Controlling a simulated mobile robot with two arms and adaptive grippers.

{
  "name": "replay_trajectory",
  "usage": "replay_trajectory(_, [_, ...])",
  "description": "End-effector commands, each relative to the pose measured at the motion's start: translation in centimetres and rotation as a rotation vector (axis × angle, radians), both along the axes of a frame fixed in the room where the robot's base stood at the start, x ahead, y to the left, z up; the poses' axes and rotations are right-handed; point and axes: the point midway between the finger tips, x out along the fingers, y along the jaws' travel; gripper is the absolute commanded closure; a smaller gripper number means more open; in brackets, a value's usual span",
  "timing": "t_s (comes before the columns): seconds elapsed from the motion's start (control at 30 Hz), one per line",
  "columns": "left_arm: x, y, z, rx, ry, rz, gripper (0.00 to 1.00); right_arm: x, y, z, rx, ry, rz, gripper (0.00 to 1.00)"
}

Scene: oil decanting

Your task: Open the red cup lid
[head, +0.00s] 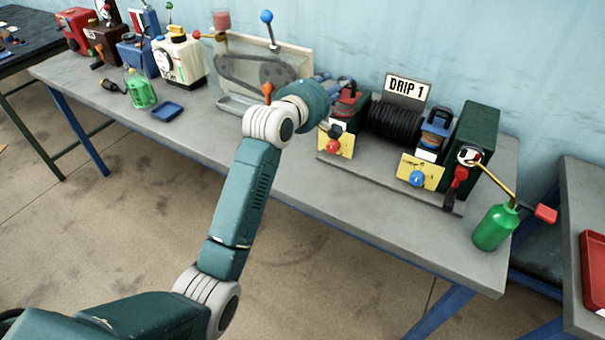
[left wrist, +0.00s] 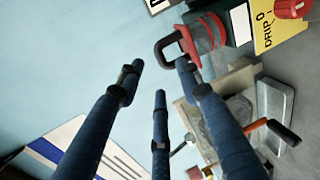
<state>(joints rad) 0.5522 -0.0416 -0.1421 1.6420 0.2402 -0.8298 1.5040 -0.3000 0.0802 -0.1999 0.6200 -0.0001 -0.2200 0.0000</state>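The red cup (head: 345,104) with its dark looped lid handle (head: 347,84) stands at the left end of the DRIP 1 unit, behind a yellow card. In the left wrist view the red lid (left wrist: 212,32) and its dark loop (left wrist: 168,50) are at the upper right, just beyond the fingertips. The lid looks closed. My left gripper (head: 326,84) is just left of the lid in the head view. Its three blue fingers (left wrist: 158,75) are spread and hold nothing. Contact with the loop is not visible. My right gripper is not in view.
A blue-lidded cup (head: 436,124) and a black coil (head: 395,124) sit to the right on the unit. A green oil can (head: 495,228) stands at the table's right end. A metal tray stand (head: 290,62) is behind my left arm. The table's front strip is clear.

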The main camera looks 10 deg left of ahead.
Motion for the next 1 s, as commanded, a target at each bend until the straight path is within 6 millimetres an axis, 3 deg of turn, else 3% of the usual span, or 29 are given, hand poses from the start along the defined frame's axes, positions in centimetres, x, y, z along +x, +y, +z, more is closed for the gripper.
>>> replay_trajectory(0.13, [-2.9,1.0,0.5,-0.001,-0.002,0.002,0.64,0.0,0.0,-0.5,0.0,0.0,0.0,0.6])
replay_trajectory(1.0, [-11.4,3.9,-14.2,0.476,0.16,-0.11,0.64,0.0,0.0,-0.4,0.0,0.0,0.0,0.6])
